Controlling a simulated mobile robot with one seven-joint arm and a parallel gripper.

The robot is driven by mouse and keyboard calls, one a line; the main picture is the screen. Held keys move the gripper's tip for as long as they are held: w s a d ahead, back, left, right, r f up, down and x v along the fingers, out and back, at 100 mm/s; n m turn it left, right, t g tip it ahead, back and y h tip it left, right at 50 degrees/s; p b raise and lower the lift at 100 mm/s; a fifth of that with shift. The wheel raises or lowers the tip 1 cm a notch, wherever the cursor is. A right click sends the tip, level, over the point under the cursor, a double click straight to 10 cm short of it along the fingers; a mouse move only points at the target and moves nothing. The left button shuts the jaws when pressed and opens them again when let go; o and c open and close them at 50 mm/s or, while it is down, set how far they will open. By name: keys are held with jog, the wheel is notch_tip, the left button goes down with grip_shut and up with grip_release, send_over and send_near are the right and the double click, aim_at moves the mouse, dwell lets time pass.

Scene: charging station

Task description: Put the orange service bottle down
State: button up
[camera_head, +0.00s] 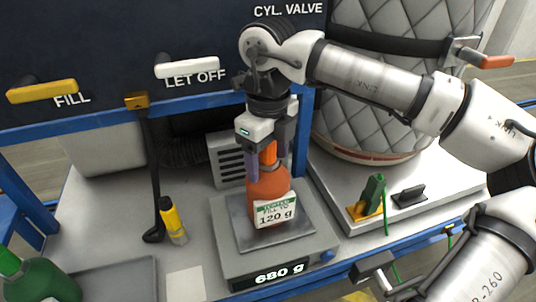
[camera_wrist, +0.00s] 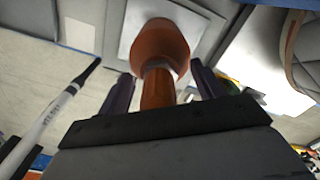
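The orange service bottle (camera_head: 267,186) stands upright on the plate of a scale (camera_head: 225,224). Its white and green label reads 120 g, and the scale display reads 680 g. My gripper (camera_head: 268,168) points down from above, with its fingers on either side of the bottle's neck. In the wrist view, the bottle (camera_wrist: 158,45) lies between the fingers of my gripper (camera_wrist: 161,82). Gaps show between the neck and both fingers, so the gripper is open around it and not gripping.
FILL (camera_head: 42,91) and LET OFF (camera_head: 187,66) handles are on the dark panel behind. A yellow tube (camera_head: 172,220) and black lever (camera_head: 150,180) stand left of the scale. A green bottle (camera_head: 40,280) is at front left. A quilted tank (camera_head: 375,120) is behind right.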

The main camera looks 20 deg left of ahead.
jog(key=shift+r, duration=0.15)
notch_tip(320, 180, up, 12)
jog(key=shift+b, duration=0.35)
dwell(0.5)
